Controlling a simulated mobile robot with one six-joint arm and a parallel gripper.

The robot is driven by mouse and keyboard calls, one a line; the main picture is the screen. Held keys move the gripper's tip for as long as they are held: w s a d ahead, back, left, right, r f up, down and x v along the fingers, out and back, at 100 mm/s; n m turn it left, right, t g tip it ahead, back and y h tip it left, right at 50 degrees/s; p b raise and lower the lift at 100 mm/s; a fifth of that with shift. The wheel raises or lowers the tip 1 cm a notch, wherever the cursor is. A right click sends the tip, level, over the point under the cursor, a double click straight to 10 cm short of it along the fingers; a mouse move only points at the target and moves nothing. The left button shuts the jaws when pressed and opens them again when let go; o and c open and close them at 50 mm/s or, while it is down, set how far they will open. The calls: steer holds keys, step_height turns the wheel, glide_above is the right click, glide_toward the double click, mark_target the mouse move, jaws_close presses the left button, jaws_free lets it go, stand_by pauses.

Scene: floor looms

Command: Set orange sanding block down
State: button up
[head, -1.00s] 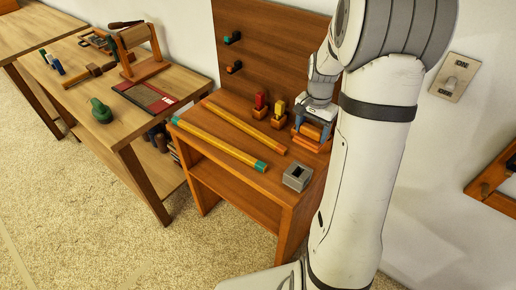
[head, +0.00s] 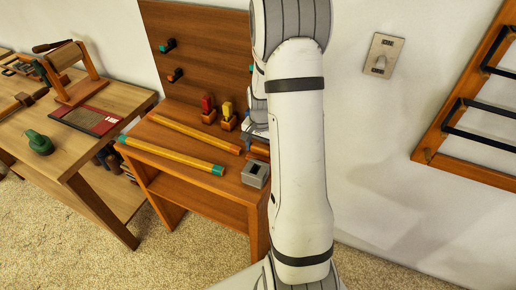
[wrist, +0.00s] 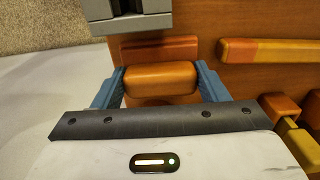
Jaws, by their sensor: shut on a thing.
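The orange sanding block (wrist: 161,80) sits between the two blue fingers of my gripper (wrist: 160,72) in the wrist view. The fingers are closed against its two ends. A flat reddish-orange piece (wrist: 158,47) shows just beyond the block, over the brown bench top; I cannot tell whether it is part of the block. In the head view my arm hides the block and most of my gripper, at the right end of the small wooden bench (head: 190,172). Whether the block touches the bench top is hidden.
On the bench lie two yellow rods (head: 195,133), a grey square holder (head: 256,174), and red-topped (head: 208,108) and yellow-topped (head: 227,115) pieces in wooden stands. A pegboard (head: 195,50) rises behind. A wall rack (head: 470,120) hangs at right; another workbench (head: 75,165) stands left.

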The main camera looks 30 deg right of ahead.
steer(key=shift+f, duration=0.1)
steer(key=shift+f, duration=0.15)
steer(key=o, duration=0.9)
steer(key=shift+o, duration=0.2)
step_height(320, 180, up, 12)
steer(key=s+a+r+n+t, duration=0.1)
steer(key=s+a+r+n, duration=0.3)
steer(key=s+a, duration=0.3)
steer(key=s+a+r+n+t, duration=0.1)
steer(key=s+a+r+n, duration=0.4)
steer(key=s+a, duration=0.3)
steer(key=s+n, duration=0.1)
steer(key=s, duration=0.2)
steer(key=shift+s+a+n+t, duration=0.25)
steer(key=shift+a+n+t, duration=0.05)
